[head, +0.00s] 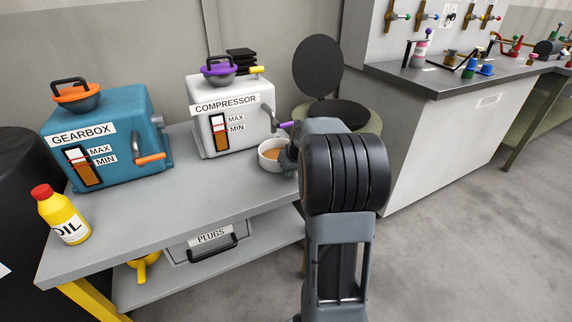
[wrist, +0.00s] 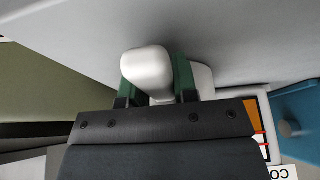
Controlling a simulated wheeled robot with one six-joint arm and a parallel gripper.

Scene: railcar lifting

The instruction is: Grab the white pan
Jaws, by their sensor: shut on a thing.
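The white pan (head: 264,165) sits at the right end of the grey bench, in front of the compressor, with brown liquid in it. My gripper (head: 286,156) is at the pan's right side, mostly hidden behind my own arm in the head view. In the wrist view my gripper (wrist: 156,80) has its green fingers on both sides of a rounded white part of the pan (wrist: 147,68) and is shut on it. I cannot tell whether the pan touches the bench or is slightly above it.
The white compressor (head: 255,125) with a purple-handled drain valve (head: 289,124) stands just behind the pan. The blue gearbox (head: 120,115) and a yellow oil bottle (head: 62,215) are at left. An open drum (head: 365,117) stands right of the bench.

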